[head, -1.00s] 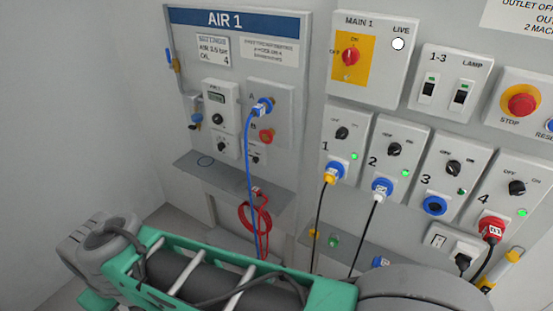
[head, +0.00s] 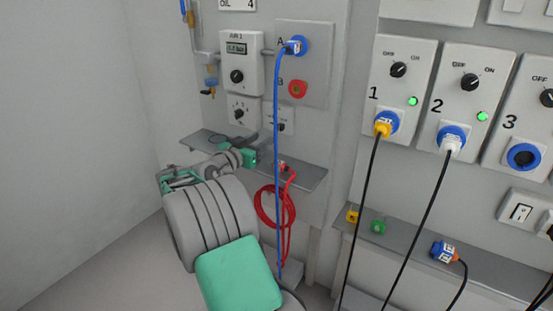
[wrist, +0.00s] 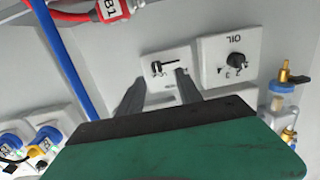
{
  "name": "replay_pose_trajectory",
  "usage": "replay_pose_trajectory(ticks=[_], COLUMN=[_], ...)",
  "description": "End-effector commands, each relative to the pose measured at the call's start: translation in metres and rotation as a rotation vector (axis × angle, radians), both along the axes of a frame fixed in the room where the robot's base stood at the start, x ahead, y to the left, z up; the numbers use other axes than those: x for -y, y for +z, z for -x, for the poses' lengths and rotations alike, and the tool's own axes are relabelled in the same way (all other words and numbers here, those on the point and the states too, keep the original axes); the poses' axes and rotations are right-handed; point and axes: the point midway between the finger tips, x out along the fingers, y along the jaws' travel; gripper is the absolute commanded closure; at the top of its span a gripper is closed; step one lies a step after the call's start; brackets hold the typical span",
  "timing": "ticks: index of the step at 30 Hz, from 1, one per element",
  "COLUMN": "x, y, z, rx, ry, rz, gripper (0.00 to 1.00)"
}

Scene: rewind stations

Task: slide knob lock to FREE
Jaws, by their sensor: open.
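The knob lock plate (head: 283,113) is a small white plate to the right of the oil dial plate in the head view, below ports A and B. In the wrist view, where lettering is upside down, the plate (wrist: 180,55) carries a small black part (wrist: 160,66) with a dark bar; its lock position is unreadable. My gripper (wrist: 157,80) is open, with its two grey fingers pointing at this plate, one either side of the black part. I cannot tell whether they touch. In the head view my gripper's green body (head: 248,157) is just below the plates.
A blue hose (head: 278,170) hangs from port A close to the lock plate. A red coiled hose (head: 267,205) hangs below the grey shelf (head: 308,177). The oil dial (wrist: 236,61) and a brass-topped filter (wrist: 284,100) sit beside my fingers in the wrist view.

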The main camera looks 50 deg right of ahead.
Motion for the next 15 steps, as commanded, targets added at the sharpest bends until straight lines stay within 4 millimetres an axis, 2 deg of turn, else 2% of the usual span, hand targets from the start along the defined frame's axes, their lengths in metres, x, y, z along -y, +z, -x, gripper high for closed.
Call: replay_pose_trajectory(ticks=[1, 5, 12, 15], x=[0.006, 0.02, 0.066, 0.079], y=[-0.006, 0.001, 0.0, 0.001], z=[0.003, 0.005, 0.001, -0.001], rx=[0.009, 0.014, 0.012, 0.012], ry=[-0.017, -0.031, -0.031, -0.029], rz=[0.03, 0.056, 0.052, 0.051], gripper=[0.58, 0.58, 0.58, 0.58])
